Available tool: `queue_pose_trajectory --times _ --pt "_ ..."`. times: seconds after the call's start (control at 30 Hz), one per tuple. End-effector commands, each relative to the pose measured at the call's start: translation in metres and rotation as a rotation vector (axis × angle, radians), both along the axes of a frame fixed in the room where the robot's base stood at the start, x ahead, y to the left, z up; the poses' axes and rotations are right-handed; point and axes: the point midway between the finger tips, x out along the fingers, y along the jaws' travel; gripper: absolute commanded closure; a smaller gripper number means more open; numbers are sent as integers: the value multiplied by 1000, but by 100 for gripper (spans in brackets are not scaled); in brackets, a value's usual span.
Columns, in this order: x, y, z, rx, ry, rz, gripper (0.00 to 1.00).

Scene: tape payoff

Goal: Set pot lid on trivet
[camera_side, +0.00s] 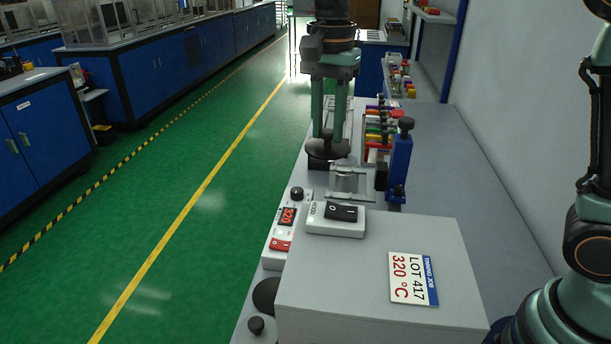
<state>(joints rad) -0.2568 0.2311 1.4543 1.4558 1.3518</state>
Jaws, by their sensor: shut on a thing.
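My gripper (329,125) points down at the upper middle, its two green fingers on either side of a dark round disc (327,150), which looks like the pot lid. The gripper is shut on the lid and holds it roughly level. The lid's grip point is hidden between the fingers. A grey metal stand (350,184) with rails is just below and to the right of the lid in the picture. I cannot tell whether it is the trivet, or whether the lid touches anything.
A blue upright clamp (400,162) with a black knob stands close on the right. Coloured parts (378,125) lie behind.

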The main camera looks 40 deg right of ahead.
Motion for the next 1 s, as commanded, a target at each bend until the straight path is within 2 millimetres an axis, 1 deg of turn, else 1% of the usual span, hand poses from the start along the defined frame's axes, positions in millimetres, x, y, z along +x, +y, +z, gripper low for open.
queue_pose_trajectory --times 0.03,0.17,0.2,0.3,0.4,0.5,0.6,0.7,0.87,1.0 --pt "1 14 -17 -2 9 41 100" --pt "2 52 -62 -3 10 150 100" --pt "0 63 -76 -3 11 184 100" --pt "-6 89 -109 -3 10 263 100" --pt "-14 110 -138 -3 8 332 100" --pt "-22 125 -159 -2 6 385 100" --pt "-28 135 -173 -2 5 419 100" --pt "-31 140 -181 -1 2 437 100" --pt "-32 141 -190 -1 2 442 100" --pt "-32 141 -202 -1 4 441 100"
